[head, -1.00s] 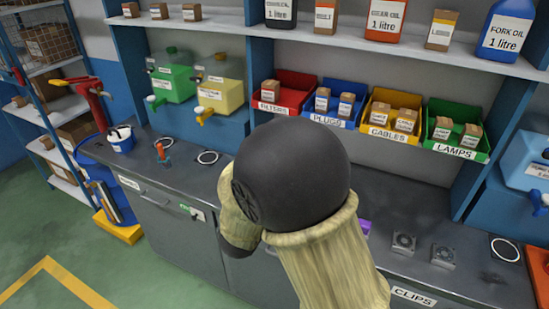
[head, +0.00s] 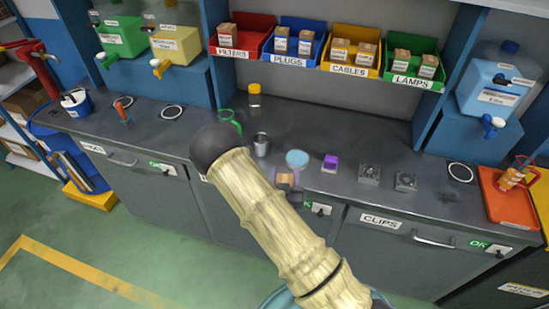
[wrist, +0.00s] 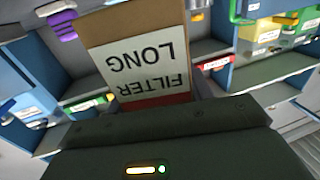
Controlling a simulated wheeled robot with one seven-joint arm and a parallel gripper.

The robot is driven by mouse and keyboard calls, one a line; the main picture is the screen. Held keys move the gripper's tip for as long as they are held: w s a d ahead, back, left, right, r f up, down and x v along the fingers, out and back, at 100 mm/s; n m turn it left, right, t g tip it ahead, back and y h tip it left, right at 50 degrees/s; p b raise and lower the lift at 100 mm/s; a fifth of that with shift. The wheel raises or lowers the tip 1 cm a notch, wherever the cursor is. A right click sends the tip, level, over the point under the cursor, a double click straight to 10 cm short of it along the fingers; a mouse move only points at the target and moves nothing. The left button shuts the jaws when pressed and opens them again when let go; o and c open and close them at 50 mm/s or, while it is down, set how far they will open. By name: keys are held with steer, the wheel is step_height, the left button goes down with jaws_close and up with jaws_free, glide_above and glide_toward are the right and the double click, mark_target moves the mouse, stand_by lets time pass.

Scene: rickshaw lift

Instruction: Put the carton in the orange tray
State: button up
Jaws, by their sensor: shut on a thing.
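The carton (wrist: 138,55) is brown with a white label reading "FILTER LONG", upside down in the wrist view. My gripper (wrist: 165,125) is shut on it; its dark body fills the bottom of that view. In the head view my arm hides most of the gripper. A small tan block (head: 285,181) shows beside my arm there, and I cannot tell if it is the held carton. The orange tray (head: 507,208) lies at the right end of the bench, with an orange-and-red item standing at its back.
The grey bench (head: 320,205) carries a metal cup (head: 261,145), a yellow-topped jar (head: 254,100), a purple block (head: 330,163) and two square grey parts (head: 370,174). A blue dispenser (head: 497,88) stands behind the tray. Labelled bins (head: 350,70) line the back shelf.

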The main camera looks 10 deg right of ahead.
steer(key=s+d+f+n+y, duration=0.1)
steer(key=d+f, duration=0.2)
steer(key=f, duration=0.3)
steer(key=s+d+f+n+y, duration=0.1)
steer(key=d+f+y, duration=0.1)
steer(key=f, duration=0.5)
steer(key=shift+s+d+f, duration=0.3)
steer(key=shift+s+d, duration=0.05)
steer(key=shift+d, duration=0.4)
steer(key=shift+a, duration=0.1)
